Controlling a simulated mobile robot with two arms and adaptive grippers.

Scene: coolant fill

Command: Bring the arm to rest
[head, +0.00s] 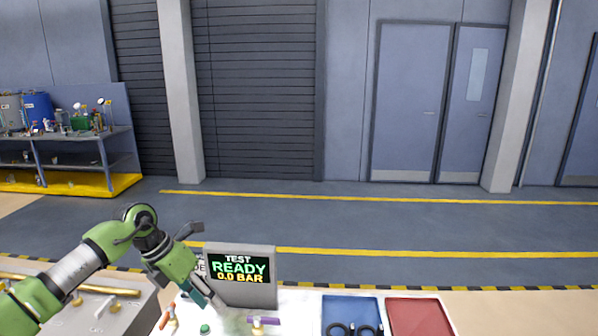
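My green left arm comes in from the lower left and bends down at its wrist. My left gripper (203,295) points down to the right, just in front of the test display (241,276). It hangs near the left part of the white work surface, and how far its fingers are apart is unclear. I see nothing clearly held in it. The display reads TEST READY 0.0 BAR. My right gripper is not in view.
A blue tray (347,306) with black rings and a red tray (418,318) lie right of the display. A purple-handled part (264,321) and an orange-handled part lie near the gripper. Brass pipework (90,288) is at left. A shelf (70,140) stands far back.

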